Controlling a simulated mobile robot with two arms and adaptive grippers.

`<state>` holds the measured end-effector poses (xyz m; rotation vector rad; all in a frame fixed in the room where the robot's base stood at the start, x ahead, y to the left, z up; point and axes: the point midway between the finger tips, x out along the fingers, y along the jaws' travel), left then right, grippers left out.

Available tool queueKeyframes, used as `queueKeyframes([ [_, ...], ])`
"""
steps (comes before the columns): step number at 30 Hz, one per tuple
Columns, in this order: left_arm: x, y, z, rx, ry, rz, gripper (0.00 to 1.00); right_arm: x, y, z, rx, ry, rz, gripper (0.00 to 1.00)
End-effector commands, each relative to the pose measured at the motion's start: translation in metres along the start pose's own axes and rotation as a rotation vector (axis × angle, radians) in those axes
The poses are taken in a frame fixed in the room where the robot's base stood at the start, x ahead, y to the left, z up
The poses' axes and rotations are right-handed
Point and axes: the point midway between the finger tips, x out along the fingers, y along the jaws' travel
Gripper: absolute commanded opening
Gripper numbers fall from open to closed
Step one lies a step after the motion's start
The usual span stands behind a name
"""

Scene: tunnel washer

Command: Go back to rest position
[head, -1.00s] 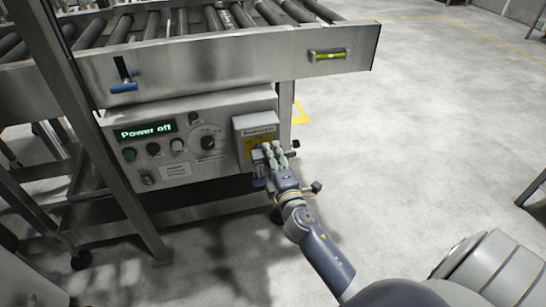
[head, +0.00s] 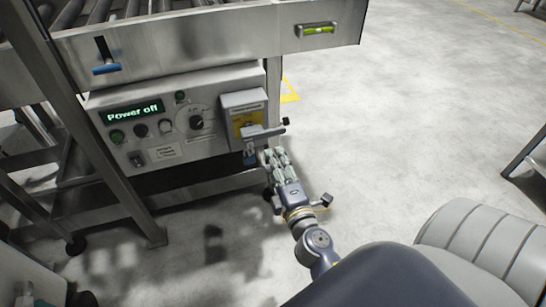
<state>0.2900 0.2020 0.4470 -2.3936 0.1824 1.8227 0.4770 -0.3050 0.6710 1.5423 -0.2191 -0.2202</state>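My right gripper (head: 274,160) is in front of and a little below the breaker box (head: 243,104) at the right end of the control panel (head: 160,145). The box has a yellow plate and a grey lever handle (head: 264,132) pointing right. The fingers look apart from the lever and nothing shows between them. They are too small to tell whether they are open or shut.
A roller conveyor (head: 190,45) stands above the panel, with a green level (head: 317,30) and a blue-handled lever (head: 105,67) on its side. Metal legs stand at the left. The concrete floor (head: 400,130) to the right is open. A table edge shows at far right.

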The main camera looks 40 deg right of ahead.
Motion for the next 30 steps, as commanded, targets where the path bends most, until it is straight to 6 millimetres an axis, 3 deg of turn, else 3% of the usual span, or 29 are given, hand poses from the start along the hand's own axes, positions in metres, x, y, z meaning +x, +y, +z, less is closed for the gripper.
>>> queueKeyframes([
  [17,0.000,0.000,0.000,0.000,0.000,0.000,0.40,-0.001,0.000,0.000,0.002,0.000,-0.001,0.40],
  [21,0.000,0.000,0.000,0.000,0.000,0.000,0.40,-0.002,-0.006,0.006,0.071,-0.034,-0.026,0.40],
  [26,0.000,0.000,0.000,0.000,0.000,0.000,0.40,-0.011,-0.038,0.024,0.325,-0.157,-0.149,0.40],
  [30,0.000,0.000,0.000,0.000,0.000,0.000,0.40,-0.035,-0.091,0.028,0.589,-0.294,-0.350,0.40],
])
